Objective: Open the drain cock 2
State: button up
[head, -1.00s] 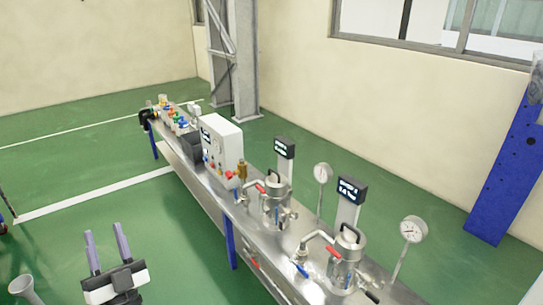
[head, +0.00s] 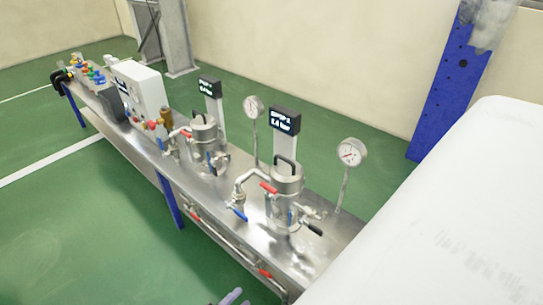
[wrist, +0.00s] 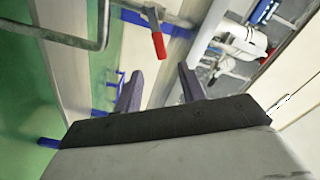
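Along the front of the bench runs a pipe with red-handled cocks, one nearer me (head: 265,273) and one farther left (head: 195,216); I cannot read which is drain cock 2. In the wrist view a red cock handle (wrist: 157,44) on a metal pipe stands just beyond my fingertips, a little left of centre. My gripper (wrist: 160,82) is open and empty, its two purple fingers apart and not touching the handle. In the head view only its fingertips show at the bottom edge (head: 233,297).
The steel bench (head: 165,170) carries a near lidded vessel (head: 286,195) and a far one (head: 204,132), each with a display and gauge. A blue valve handle (head: 238,213) sits on the near side. The green floor (head: 90,240) left of the bench is clear.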

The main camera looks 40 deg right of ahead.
jog(key=w+d, duration=0.1)
jog(key=d, duration=1.2)
jog(key=shift+d+p, duration=0.25)
jog(key=shift+p, duration=0.1)
grip_shut()
